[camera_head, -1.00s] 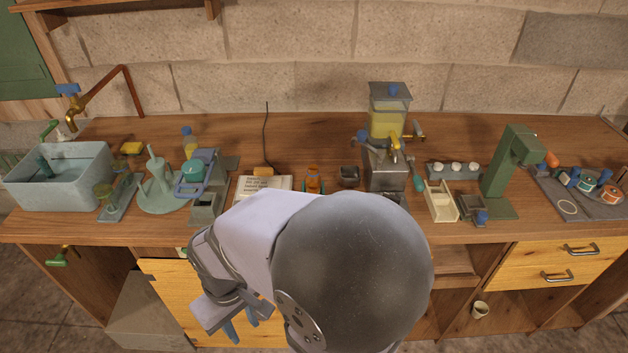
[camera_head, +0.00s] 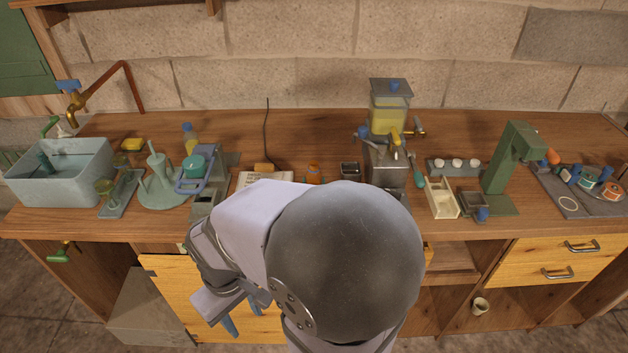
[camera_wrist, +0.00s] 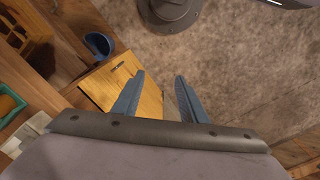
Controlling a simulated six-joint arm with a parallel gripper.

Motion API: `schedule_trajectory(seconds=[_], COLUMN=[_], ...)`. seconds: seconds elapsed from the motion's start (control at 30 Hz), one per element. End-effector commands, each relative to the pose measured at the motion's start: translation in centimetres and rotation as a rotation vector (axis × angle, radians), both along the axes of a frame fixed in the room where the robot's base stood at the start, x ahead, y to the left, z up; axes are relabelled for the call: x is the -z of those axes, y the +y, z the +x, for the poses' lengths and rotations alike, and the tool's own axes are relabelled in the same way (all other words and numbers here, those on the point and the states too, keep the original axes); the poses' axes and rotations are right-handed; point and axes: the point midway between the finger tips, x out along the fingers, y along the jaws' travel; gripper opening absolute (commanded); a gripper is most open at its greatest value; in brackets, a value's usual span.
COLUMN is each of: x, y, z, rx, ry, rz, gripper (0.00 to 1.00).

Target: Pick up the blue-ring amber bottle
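An amber bottle (camera_head: 313,171) stands on the workbench near the middle, just behind my arm, which hides its lower part. I cannot make out a blue ring on it. My gripper (camera_wrist: 160,76) is open and empty, its two blue fingers well apart in the wrist view. In the head view my gripper (camera_head: 243,316) hangs in front of the bench, below the bench top and left of the bottle. The amber bottle cannot be made out in the wrist view.
Left on the bench (camera_head: 310,127) are a grey basin (camera_head: 60,185), a green peg stand (camera_head: 162,185) and a yellow, blue-capped bottle (camera_head: 189,139). A metal still (camera_head: 388,160) and a green press (camera_head: 508,165) stand right. A paper card (camera_head: 262,178) lies left of the amber bottle.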

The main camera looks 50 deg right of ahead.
Motion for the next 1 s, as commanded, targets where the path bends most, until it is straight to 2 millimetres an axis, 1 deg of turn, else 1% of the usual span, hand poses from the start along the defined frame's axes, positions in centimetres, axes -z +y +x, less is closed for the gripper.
schedule_trajectory(seconds=[0.07,0.17,0.27,0.37,0.4,0.47,0.5,0.63,0.7,0.8,0.9,1.0], x=[0.0,-0.4,-1.0,-1.8,-2.3,-3.0,-3.6,-5.8,-7.1,-8.9,-10.5,-11.5], y=[-0.9,-3.0,-6.1,-10.2,-11.9,-14.6,-16.4,-22.0,-24.6,-27.6,-29.7,-31.0], z=[1.1,3.1,5.8,8.8,10.0,11.8,12.9,16.1,17.5,18.8,19.7,20.1], rx=[-0.06,-0.184,-0.345,-0.518,-0.584,-0.676,-0.731,-0.88,-0.937,-0.988,-1.016,-1.028], ry=[0.014,0.048,0.106,0.192,0.234,0.304,0.352,0.531,0.632,0.765,0.873,0.946], rz=[-0.028,-0.086,-0.173,-0.276,-0.318,-0.381,-0.422,-0.545,-0.598,-0.654,-0.69,-0.71], gripper=[0.39,0.39,0.39,0.39,0.39,0.39,0.39,0.39,0.39,0.39,0.39,0.39])
